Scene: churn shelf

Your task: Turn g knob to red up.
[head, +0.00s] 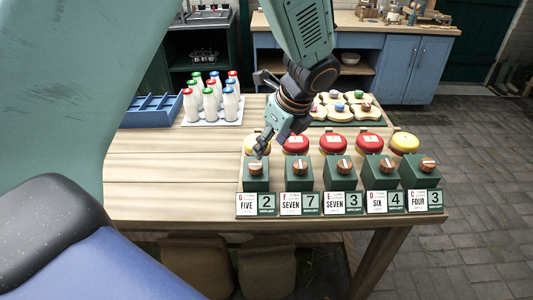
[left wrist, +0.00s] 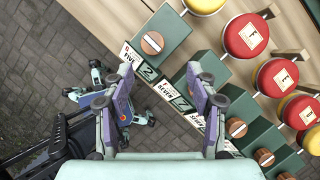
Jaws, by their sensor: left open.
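The g knob (head: 255,168) is a round copper-brown knob on the leftmost green box, above a card reading G FIVE and 2. In the left wrist view the g knob (left wrist: 152,43) has a pale bar running diagonally across its face. No red mark on it can be made out. My left gripper (head: 263,148) hangs just above and behind the knob in the head view. In the left wrist view its two fingers (left wrist: 158,82) are spread wide with nothing between them, and the knob lies beyond the fingertips, apart from them. My right gripper is not seen.
Similar knobs on green boxes stand to the right, the nearest being the f knob (head: 299,168). Red and yellow round lids (head: 295,144) sit behind them. Bottles (head: 210,102) and a blue crate (head: 152,110) stand at the back left. The table's left part (head: 170,175) is clear.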

